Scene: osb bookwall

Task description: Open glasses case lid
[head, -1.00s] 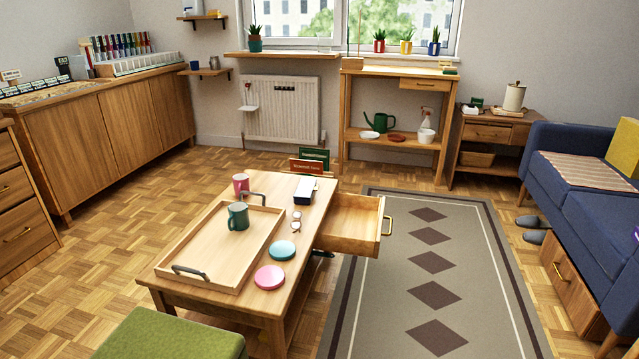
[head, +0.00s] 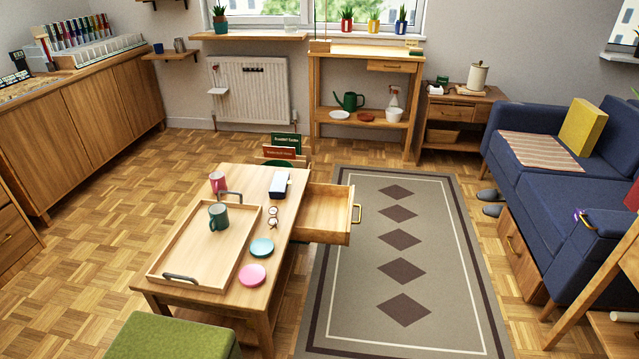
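A small dark blue and white box (head: 280,184), which looks like the glasses case, lies near the far right edge of the low wooden table (head: 238,178). It is too small to tell how its lid stands. A pair of glasses (head: 272,217) lies on the table in front of it. Neither of my grippers is in view.
A wooden tray (head: 240,238) with a green mug (head: 218,217) fills the table's left side. A pink mug (head: 217,182), a teal disc (head: 262,247) and a pink disc (head: 252,275) are near it. An open drawer (head: 325,212) juts right over the rug (head: 430,260).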

